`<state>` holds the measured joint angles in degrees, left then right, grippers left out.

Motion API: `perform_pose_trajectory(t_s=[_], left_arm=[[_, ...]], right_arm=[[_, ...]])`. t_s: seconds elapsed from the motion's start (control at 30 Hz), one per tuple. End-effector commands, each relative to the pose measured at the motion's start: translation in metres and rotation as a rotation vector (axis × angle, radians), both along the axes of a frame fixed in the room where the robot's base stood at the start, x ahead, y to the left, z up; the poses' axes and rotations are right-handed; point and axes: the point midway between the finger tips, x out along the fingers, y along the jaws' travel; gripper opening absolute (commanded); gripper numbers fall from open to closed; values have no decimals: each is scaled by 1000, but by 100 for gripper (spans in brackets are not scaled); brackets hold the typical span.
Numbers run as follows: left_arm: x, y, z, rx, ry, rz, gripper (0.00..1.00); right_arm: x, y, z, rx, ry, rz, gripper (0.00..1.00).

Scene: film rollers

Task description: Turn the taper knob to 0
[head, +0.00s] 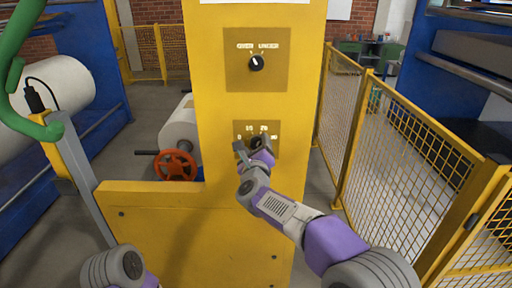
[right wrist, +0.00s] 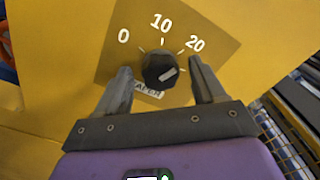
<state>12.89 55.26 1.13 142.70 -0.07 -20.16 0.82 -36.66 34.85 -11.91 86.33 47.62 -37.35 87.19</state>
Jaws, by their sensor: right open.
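The taper knob (right wrist: 158,66) is a round black knob on a tan plate (right wrist: 205,22) marked 0, 10 and 20 in the right wrist view. Its pale pointer line slants toward the right finger, past the 20 mark; any further number there is hidden by the finger. The "TAPER" label below it is partly covered. My right gripper (right wrist: 161,68) is open, with one finger on each side of the knob; I cannot tell whether they touch it. In the head view my right gripper (head: 251,150) partly hides the knob. My left gripper is not in view.
The plate is on a yellow machine column (head: 215,90). A second black knob (head: 256,63) sits higher on it. A red handwheel (head: 175,165) and white roll (head: 181,125) are to the left. Yellow mesh fencing (head: 405,165) stands to the right.

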Motion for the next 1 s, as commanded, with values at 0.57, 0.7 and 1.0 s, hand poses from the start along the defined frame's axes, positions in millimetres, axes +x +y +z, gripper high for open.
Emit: perform_pose_trajectory(t_s=[0.57,0.7,1.0], left_arm=[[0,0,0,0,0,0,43],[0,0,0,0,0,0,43],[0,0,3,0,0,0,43]], right_arm=[[0,0,0,-1,0,0,13],[0,0,0,-6,0,0,13],[0,0,0,-107,1,-1,13]])
